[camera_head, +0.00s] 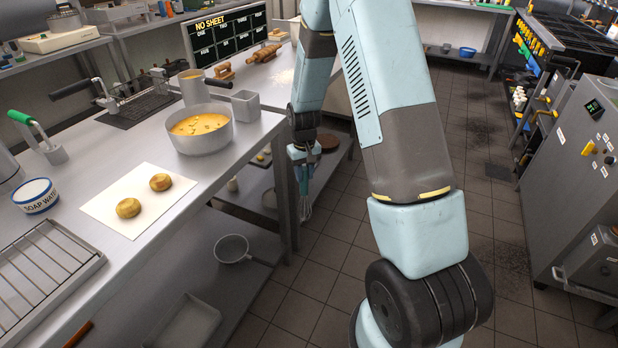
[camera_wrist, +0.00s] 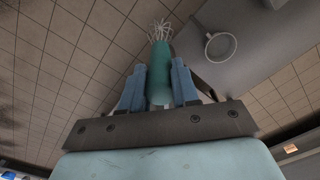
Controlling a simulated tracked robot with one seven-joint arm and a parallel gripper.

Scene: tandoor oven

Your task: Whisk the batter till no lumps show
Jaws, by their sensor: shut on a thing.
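A metal bowl (camera_head: 186,143) stands on the steel counter, left of my arm. It holds yellow-orange batter (camera_head: 199,123) with darker spots or lumps on its surface. My gripper (camera_head: 302,168) hangs off the counter's right end, apart from the bowl and lower than its rim. In the wrist view my gripper (camera_wrist: 159,82) is shut on the green handle of the whisk (camera_wrist: 161,65). The whisk's wire end points away from my gripper, and in the head view the whisk (camera_head: 305,208) hangs wires-down over the floor.
The steel counter (camera_head: 90,255) carries a white sheet (camera_head: 112,219) with two dough balls, a soap-water tub (camera_head: 36,196), a wire rack (camera_head: 40,270) and an empty square container (camera_head: 246,107) beside the bowl. A strainer (camera_head: 232,249) lies on the lower shelf.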

